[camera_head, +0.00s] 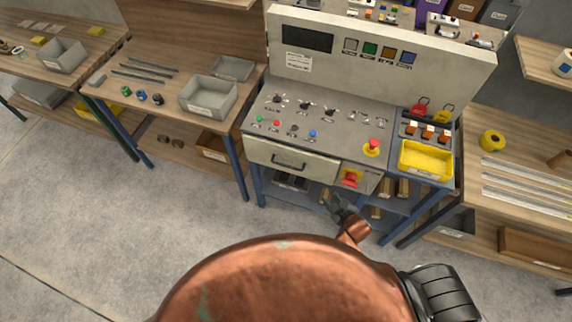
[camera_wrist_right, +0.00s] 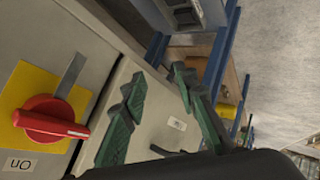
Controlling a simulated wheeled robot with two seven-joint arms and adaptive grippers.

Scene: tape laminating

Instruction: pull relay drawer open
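The relay drawer (camera_head: 265,153) is a pale panel with a dark bar handle (camera_head: 289,163), set in the front of the grey control console. It looks shut. My right gripper (camera_head: 329,196) is below and right of the handle in the head view, in front of the console. In the right wrist view its two green fingers (camera_wrist_right: 158,78) are spread apart with nothing between them. The pale drawer front (camera_wrist_right: 150,115) with a small label shows behind them; a dark bar low there, partly hidden, may be the handle. My left gripper is not in view.
A red rotary switch on a yellow plate (camera_head: 350,179) sits right of the drawer, close to my right gripper; it also shows in the wrist view (camera_wrist_right: 50,117). A yellow tray (camera_head: 425,160) stands right of the console. Open floor lies left of it (camera_head: 110,215).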

